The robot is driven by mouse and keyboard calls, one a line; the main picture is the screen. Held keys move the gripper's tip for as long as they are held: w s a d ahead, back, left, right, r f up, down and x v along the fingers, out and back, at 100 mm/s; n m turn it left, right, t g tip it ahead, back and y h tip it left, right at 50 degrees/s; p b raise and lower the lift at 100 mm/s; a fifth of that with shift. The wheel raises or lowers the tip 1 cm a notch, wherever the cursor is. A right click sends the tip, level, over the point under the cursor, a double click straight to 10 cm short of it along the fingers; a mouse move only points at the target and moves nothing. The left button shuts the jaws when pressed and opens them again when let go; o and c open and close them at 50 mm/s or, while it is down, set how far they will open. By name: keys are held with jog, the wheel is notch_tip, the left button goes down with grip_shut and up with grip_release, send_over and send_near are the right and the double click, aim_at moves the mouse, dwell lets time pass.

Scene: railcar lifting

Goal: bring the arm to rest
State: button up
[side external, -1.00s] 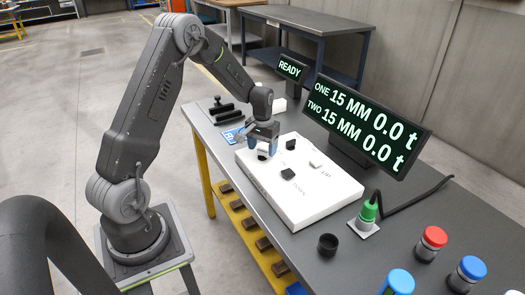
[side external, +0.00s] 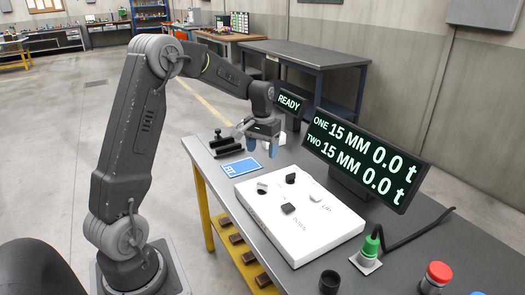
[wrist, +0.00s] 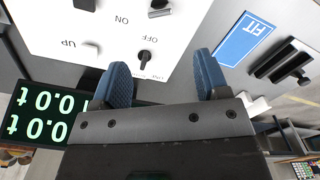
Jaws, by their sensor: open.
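My gripper (side external: 262,142) is open and empty, with its blue fingers pointing down above the far part of the bench. It hangs clear of the white control panel (side external: 333,228), beyond the panel's far edge. In the wrist view the two blue fingers (wrist: 162,82) are spread apart with nothing between them. The panel carries several dark knobs and switches, with printed words such as UP, ON and OFF in the wrist view.
The display (side external: 366,158) reads 15 MM and 0.0 t on both lines; a smaller sign (side external: 289,101) reads READY. A green-topped connector (side external: 370,246), black cup (side external: 330,282) and red-capped item (side external: 438,273) stand nearer.

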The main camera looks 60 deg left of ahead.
jog(key=s+d+r+m+t, duration=0.1)
jog(key=s+d+r, duration=0.2)
jog(key=d+r, duration=0.25)
jog(key=s+d+r+m+t, duration=0.1)
jog(key=s+d+r, duration=0.3)
jog(key=d, duration=0.3)
jog(key=s+d+r+m+t, duration=0.1)
jog(key=s+d+m+t, duration=0.2)
jog(key=s+d, duration=0.8)
jog(key=s, duration=0.3)
jog(key=shift+m+t, duration=0.3)
jog(key=shift+m, duration=0.1)
